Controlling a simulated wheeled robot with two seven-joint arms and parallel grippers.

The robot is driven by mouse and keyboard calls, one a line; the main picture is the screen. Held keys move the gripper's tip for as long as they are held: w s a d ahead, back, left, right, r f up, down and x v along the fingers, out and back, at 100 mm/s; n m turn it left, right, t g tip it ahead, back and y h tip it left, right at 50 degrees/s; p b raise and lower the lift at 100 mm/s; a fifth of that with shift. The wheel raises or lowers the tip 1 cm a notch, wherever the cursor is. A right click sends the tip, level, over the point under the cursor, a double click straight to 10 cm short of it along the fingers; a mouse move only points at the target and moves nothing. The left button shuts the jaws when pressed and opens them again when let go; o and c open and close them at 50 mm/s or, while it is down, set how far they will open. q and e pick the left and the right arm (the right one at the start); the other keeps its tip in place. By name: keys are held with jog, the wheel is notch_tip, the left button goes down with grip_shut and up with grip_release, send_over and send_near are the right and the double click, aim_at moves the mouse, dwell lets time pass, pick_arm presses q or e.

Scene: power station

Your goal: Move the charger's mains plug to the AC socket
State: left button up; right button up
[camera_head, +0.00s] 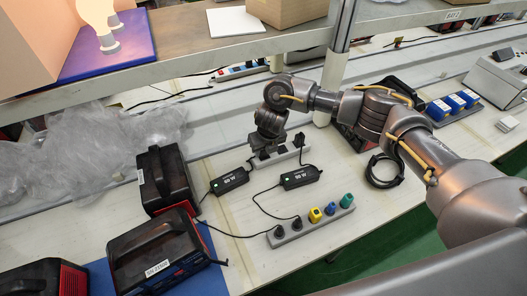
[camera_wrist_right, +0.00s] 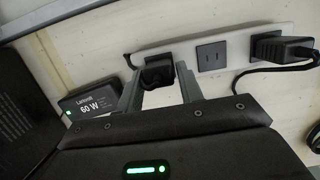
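A white outlet strip (camera_head: 267,162) lies on the bench, also seen in the right wrist view (camera_wrist_right: 190,50). My right gripper (camera_wrist_right: 158,82) reaches down to it, its fingers on both sides of a black plug (camera_wrist_right: 158,70) seated in the strip. The fingers appear to touch the plug's sides. A bare two-slot socket (camera_wrist_right: 211,56) is just right of it, then a second black plug (camera_wrist_right: 282,47), also in the head view (camera_head: 299,139). The 60 W charger (camera_head: 229,181) lies left of the 90 W charger (camera_head: 300,177); the 60 W one (camera_wrist_right: 88,103) is beside my fingers. My left gripper is not seen.
A grey strip (camera_head: 300,233) with coloured plugs lies nearer. Black-and-red power units (camera_head: 158,253) stand left, beside crumpled plastic film (camera_head: 85,145). A shelf (camera_head: 180,65) with a post runs above the bench. A coiled black cable (camera_head: 383,171) lies by my right arm.

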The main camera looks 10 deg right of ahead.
jog(key=c, duration=0.7)
jog(key=shift+r+p, duration=0.3)
jog(key=shift+r, duration=0.05)
jog(key=shift+r+p, duration=1.3)
jog(key=shift+r, duration=0.5)
